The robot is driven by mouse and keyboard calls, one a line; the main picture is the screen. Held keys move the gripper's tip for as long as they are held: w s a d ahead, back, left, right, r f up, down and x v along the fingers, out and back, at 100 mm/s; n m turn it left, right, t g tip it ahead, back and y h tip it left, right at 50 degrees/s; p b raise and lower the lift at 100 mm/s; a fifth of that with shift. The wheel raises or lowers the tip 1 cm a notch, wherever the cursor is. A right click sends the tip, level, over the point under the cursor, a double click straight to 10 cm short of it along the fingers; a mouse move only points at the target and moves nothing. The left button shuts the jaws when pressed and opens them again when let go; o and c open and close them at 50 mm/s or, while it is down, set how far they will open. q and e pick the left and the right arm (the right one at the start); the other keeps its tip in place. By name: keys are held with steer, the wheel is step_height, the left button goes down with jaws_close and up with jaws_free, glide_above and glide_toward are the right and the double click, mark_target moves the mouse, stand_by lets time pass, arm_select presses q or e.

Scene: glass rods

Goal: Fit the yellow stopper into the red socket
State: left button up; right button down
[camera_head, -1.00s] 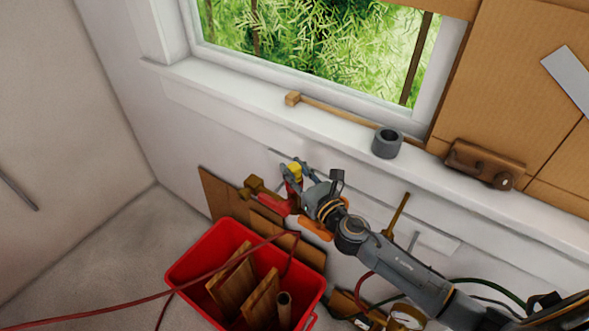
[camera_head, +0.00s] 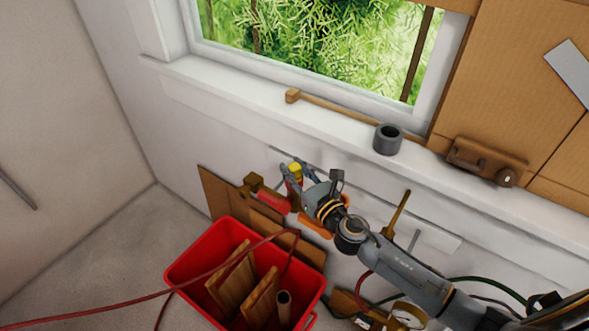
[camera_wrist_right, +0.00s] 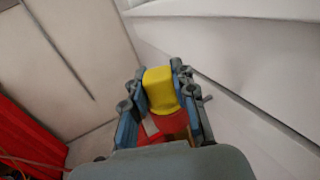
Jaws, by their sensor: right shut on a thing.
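The yellow stopper (camera_head: 295,167) is between the fingers of my right gripper (camera_head: 291,172), in front of the white wall below the window sill. In the right wrist view the stopper (camera_wrist_right: 160,88) is a rounded yellow block with the blue-grey fingers of my right gripper (camera_wrist_right: 162,98) closed on its two sides. A red part, seemingly the red socket (camera_wrist_right: 172,126), shows directly below the stopper in that view. I cannot tell whether the stopper sits in it or only in front of it. My left gripper is not in view.
A red bin (camera_head: 187,266) with wooden boards stands on the floor below. The sill holds a grey cylinder (camera_head: 388,142) and a wooden mallet (camera_head: 335,109). A red-handled tool (camera_head: 271,199) and brown boards are beside the gripper. A red cable crosses the bin.

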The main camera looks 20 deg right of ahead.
mark_target(297, 175)
steer(key=c, duration=1.4)
jaws_free()
steer(key=shift+o, duration=0.2)
steer(key=shift+s, duration=0.1)
steer(key=shift+b+v, duration=0.3)
steer(key=shift+v, duration=2.65)
steer(key=shift+b+v, duration=0.65)
steer(key=shift+v, duration=1.85)
